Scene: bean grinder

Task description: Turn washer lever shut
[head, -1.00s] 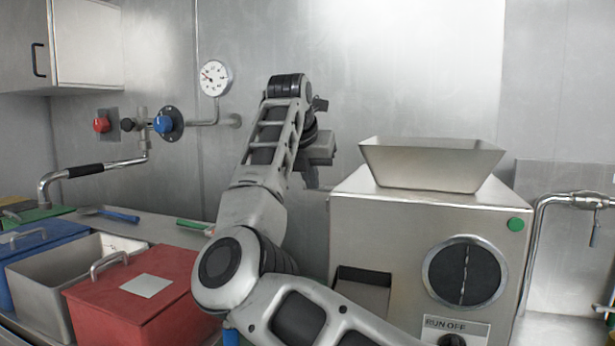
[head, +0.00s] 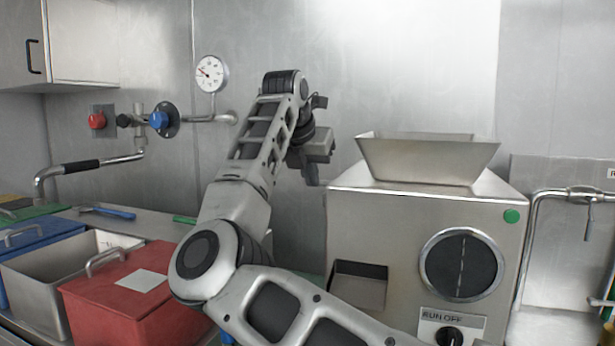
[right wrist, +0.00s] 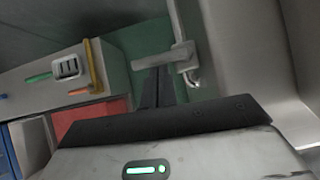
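My right gripper (head: 312,178) hangs fingers-down before the back wall, left of the steel grinder. In the right wrist view its two dark fingers (right wrist: 155,85) lie close together with nothing visible between them. Beyond the fingertips that view shows a grey metal fitting (right wrist: 178,57) with a bar to the left and a bent pipe; it may be the washer lever, but I cannot tell whether the fingers touch it. In the head view a pipe at the far right carries a small hanging lever (head: 589,222), well away from my gripper. My left gripper is out of view.
The grinder (head: 400,215) with its hopper (head: 428,160) stands right of my arm. At the left are a red-lidded bin (head: 125,305), an open steel bin (head: 60,275), and wall valves with a blue knob (head: 158,120). A gauge (head: 211,73) is above. Wall space above the gripper is clear.

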